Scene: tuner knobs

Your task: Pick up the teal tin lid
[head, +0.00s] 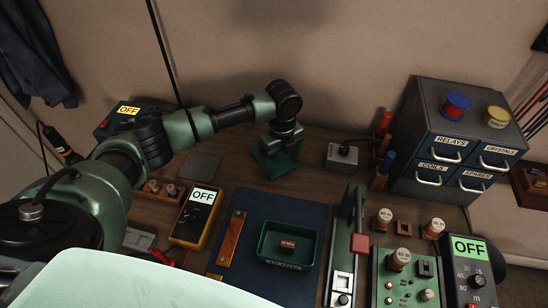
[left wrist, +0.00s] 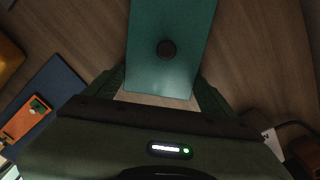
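The teal tin lid (left wrist: 180,75) is a flat rectangle with a dark round knob (left wrist: 167,49), seen from above over the wooden bench in the left wrist view. My left gripper (left wrist: 160,78) points down at it, its two fingers apart, one by each long side near the lid's near end. I cannot tell whether they touch it. In the head view my left gripper (head: 284,138) is at the lid (head: 279,169), partly covering it. The open teal tin (head: 264,245) sits on a dark blue mat with a small brown-and-white knob inside. My right gripper is not in view.
The blue mat (head: 318,218) lies in front of the lid. An orange meter (head: 184,230) marked OFF stands left of the mat. A small grey switch box (head: 342,157) and a grey drawer cabinet (head: 412,130) are on the right. Green knob panels fill the front right.

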